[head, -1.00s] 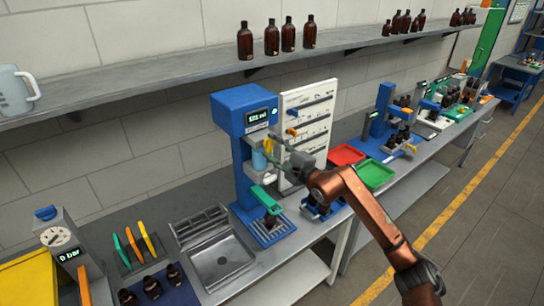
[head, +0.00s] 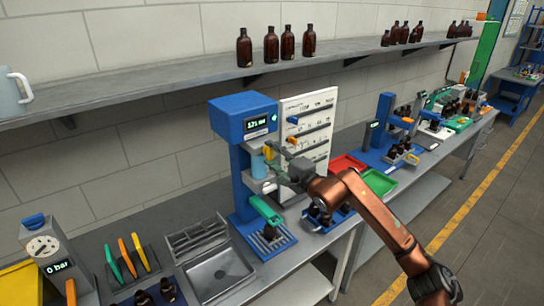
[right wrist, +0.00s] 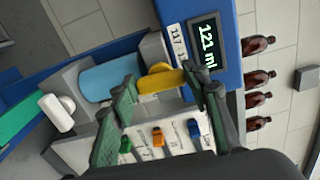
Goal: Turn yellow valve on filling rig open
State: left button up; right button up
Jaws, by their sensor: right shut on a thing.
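The blue filling rig (head: 242,180) stands on the bench, and its display (head: 256,122) shows a ml figure. In the right wrist view the display (right wrist: 205,46) reads 121 ml. The yellow valve (right wrist: 161,82) is beside the rig's light-blue cylinder (right wrist: 110,76); in the head view the valve (head: 268,153) is small and partly covered. My right gripper (right wrist: 163,88) has its fingers on either side of the valve handle and is shut on it. It also shows in the head view (head: 275,157). My left gripper is out of view.
A white panel (head: 308,112) with coloured levers stands right behind the rig. Red (head: 348,163) and green (head: 379,183) trays lie to its right. A grey sink (head: 215,274) is at front left. A shelf (head: 180,92) with amber bottles runs above.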

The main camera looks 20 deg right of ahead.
jog(key=o, duration=1.2)
jog(key=shift+c, duration=0.2)
jog(key=v, duration=1.2)
